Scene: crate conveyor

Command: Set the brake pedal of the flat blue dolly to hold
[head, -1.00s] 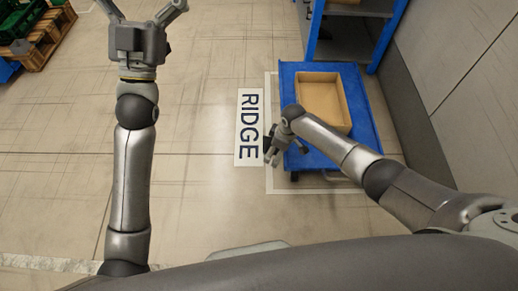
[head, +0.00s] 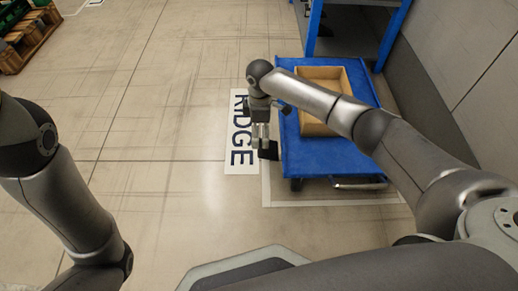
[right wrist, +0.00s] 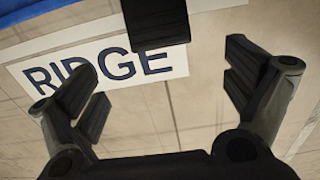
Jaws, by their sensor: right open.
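The flat blue dolly (head: 345,162) stands on the floor right of centre in the head view. What looks like its black brake pedal (head: 267,150) sticks out from its left side; the black pad also shows at the top of the right wrist view (right wrist: 155,22). I cannot tell whether the pedal is up or down. My right gripper (head: 260,137) is over the dolly's left edge, close beside the pedal. In the right wrist view its fingers (right wrist: 165,80) are apart and empty, with the pad beyond them. My left gripper is out of view.
An open cardboard-brown box (head: 312,128) sits on the dolly, partly behind my right arm. A blue rack (head: 314,30) stands behind it. A white RIDGE floor sign (head: 241,165) lies left of the dolly. The floor in the middle is clear; a pallet (head: 35,45) is far left.

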